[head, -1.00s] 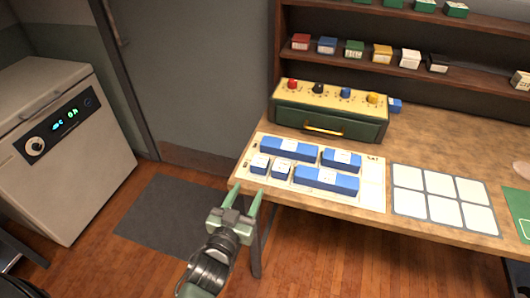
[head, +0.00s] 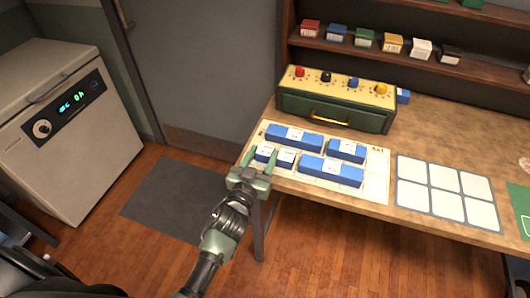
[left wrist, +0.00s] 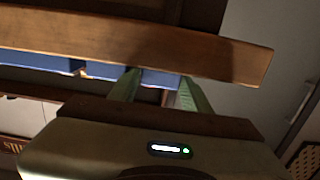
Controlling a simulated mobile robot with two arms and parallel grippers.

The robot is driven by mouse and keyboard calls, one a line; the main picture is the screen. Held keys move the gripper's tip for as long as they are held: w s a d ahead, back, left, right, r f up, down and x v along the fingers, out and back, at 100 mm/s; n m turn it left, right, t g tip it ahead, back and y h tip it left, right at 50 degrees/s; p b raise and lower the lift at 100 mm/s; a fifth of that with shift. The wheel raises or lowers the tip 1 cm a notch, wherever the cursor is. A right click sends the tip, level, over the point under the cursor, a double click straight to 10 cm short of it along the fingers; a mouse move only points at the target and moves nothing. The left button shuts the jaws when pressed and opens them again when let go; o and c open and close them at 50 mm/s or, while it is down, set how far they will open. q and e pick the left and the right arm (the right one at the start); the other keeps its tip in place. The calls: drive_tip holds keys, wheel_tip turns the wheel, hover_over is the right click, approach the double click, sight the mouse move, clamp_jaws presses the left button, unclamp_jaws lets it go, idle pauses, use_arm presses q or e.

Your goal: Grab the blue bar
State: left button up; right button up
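Several blue bars with white labels lie on a pale mat (head: 376,186) at the table's left end: a long one at the back (head: 294,138), a medium one at the right (head: 345,151), a long one at the front (head: 331,170) and two small ones (head: 264,153) (head: 285,158) at the left. My right gripper is not in view.
A green box with coloured knobs (head: 334,105) stands behind the mat. A white-squared card (head: 444,190) lies to its right. A shelf with coloured boxes (head: 394,44) rises behind. A white appliance (head: 62,130) stands at the left.

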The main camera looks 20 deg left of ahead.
use_arm(q)
drive_tip(key=c, duration=0.9)
